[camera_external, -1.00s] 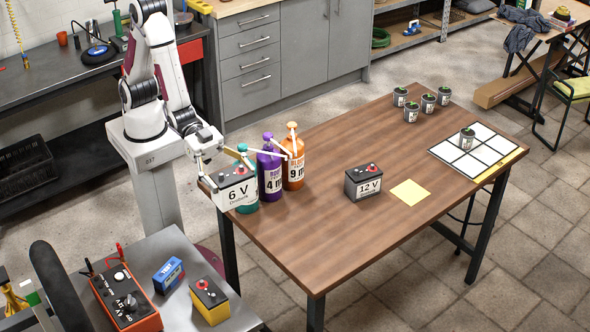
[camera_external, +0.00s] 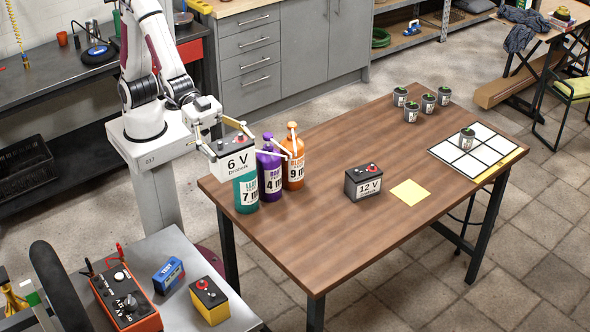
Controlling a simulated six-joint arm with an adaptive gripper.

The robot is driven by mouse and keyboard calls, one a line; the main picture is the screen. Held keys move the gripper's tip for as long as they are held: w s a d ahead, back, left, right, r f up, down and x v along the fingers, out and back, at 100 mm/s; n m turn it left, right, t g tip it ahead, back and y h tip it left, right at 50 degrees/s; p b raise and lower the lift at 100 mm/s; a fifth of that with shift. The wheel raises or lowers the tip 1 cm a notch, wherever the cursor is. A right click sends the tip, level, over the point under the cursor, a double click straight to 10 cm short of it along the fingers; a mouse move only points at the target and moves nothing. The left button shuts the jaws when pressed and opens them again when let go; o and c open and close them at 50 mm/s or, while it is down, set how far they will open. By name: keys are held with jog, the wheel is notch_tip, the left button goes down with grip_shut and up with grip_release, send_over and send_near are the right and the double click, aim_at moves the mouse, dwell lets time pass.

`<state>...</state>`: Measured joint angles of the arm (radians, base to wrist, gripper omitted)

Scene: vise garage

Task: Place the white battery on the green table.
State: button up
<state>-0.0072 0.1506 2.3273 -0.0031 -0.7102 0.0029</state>
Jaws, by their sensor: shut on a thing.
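The white battery (camera_external: 234,161), marked 6 V with a dark top and a red cap, is held in my gripper (camera_external: 231,146). My gripper is shut on it from above. The battery is in the air at the table's left end and overlaps the top of the teal bottle (camera_external: 246,197) in the picture; I cannot tell whether they touch. No table in view looks green; the large table (camera_external: 330,245) has a brown wooden top.
A purple bottle (camera_external: 271,175) and an orange bottle (camera_external: 293,167) stand beside the teal one. A dark 12 V battery (camera_external: 363,183) and a yellow square (camera_external: 410,192) are mid-table. The grey side table (camera_external: 175,318) carries a charger, a blue box and a yellow battery.

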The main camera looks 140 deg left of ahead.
jog(key=w+a+n+g+y, duration=0.25)
jog(key=a+n+y, duration=0.35)
jog(key=a, duration=2.1)
jog(key=s+a+n+g+y, duration=0.1)
jog(key=s+a+n+y, duration=0.2)
jog(key=a, duration=0.9)
jog(key=s+a+g+y, duration=0.2)
jog(key=s+a+y, duration=0.15)
jog(key=a, duration=0.75)
notch_tip(320, 180, down, 16)
jog(key=shift+s+a+h, duration=0.15)
jog(key=shift+s+h, duration=0.2)
jog(key=shift+f, duration=0.15)
jog(key=shift+f, duration=3)
jog(key=shift+f, duration=1.85)
